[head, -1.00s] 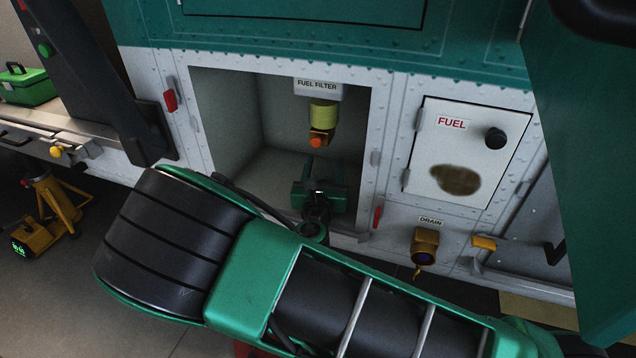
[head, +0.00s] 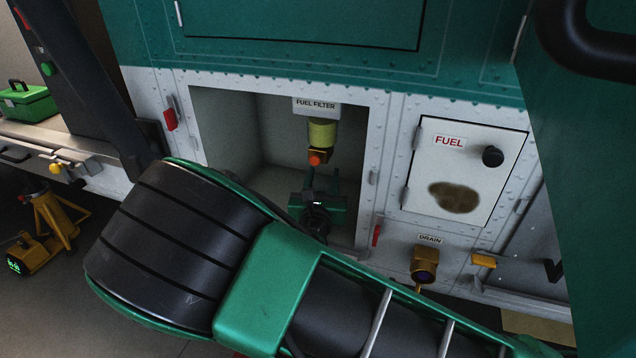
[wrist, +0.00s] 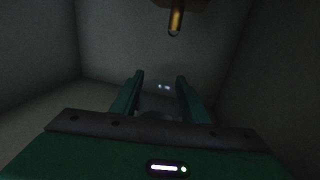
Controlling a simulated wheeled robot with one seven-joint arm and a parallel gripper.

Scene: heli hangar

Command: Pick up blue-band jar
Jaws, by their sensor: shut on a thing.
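My gripper (head: 318,190) is inside the open fuel filter bay, low under the filter. In the wrist view its two green fingers (wrist: 160,78) point into the bay and are shut on a dim, clear thing (wrist: 159,103), which I take to be the jar. Only faint glass-like edges and small bright glints show. I cannot make out its blue band, or whether it touches the bay floor. The yellow-green fuel filter (head: 322,132), with an orange knob (head: 316,158) at its lower end, hangs above my gripper. Its brass outlet (wrist: 175,22) shows at the top of the wrist view.
The bay's side walls and the fuel filter sign (head: 316,104) close in around my gripper. To the right are a stained fuel door (head: 455,170) and a brass drain fitting (head: 424,265). A bench with a green toolbox (head: 27,102) and a yellow jack (head: 45,232) stand left.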

